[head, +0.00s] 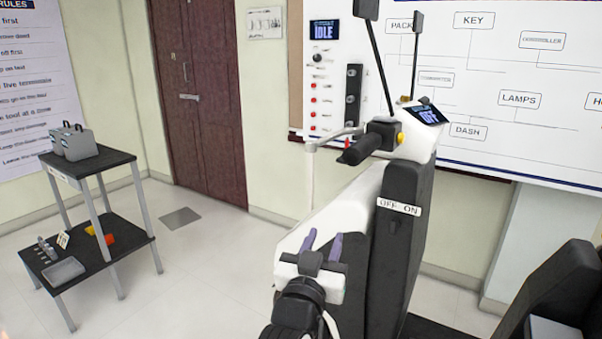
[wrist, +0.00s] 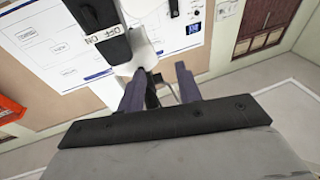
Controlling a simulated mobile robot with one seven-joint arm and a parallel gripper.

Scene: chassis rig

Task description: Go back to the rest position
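My gripper (head: 322,240) is in the lower middle of the head view, with its two purple fingers pointing up and apart. It also shows in the wrist view (wrist: 161,90), open, with nothing held between the fingers. It is in front of the white and black chassis rig (head: 400,225), overlapping its white part in the picture. I cannot tell how large the gap to it is. The rig carries an OFF ON label (head: 399,207), which also shows in the wrist view (wrist: 103,35).
A black handlebar grip (head: 360,150) and mirror stalks stick out above the rig. A two-tier table (head: 115,158) stands at the left with a grey case (head: 73,143) on top. A whiteboard (head: 480,100) and a brown door (head: 200,95) are behind. Floor between table and rig is clear.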

